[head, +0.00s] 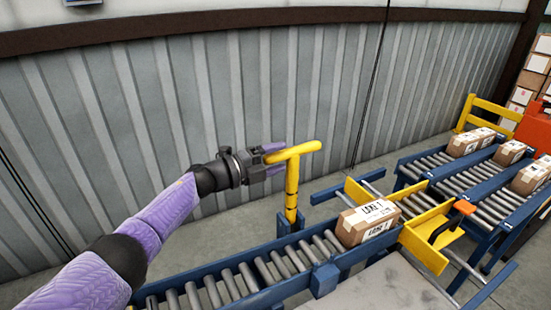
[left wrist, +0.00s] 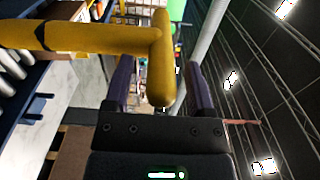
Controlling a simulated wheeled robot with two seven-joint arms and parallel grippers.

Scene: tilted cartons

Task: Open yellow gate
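A yellow post (head: 292,190) with a yellow bar (head: 302,150) across its top stands at the near conveyor's far edge. My left gripper (head: 275,165) is at the left end of this bar. In the left wrist view the bar (left wrist: 162,60) lies between the two dark fingers (left wrist: 161,80), with a gap on each side, so the gripper is open around it. A yellow frame (head: 425,235) with an orange and black handle (head: 464,208) crosses the conveyor to the right. I cannot tell whether post and frame are one gate. My right gripper does not show.
A labelled carton (head: 367,222) sits tilted on the near roller conveyor (head: 240,283), against the yellow frame. More cartons (head: 510,152) lie on the far conveyors. A corrugated wall (head: 150,100) stands behind my left arm. Floor shows between wall and conveyor.

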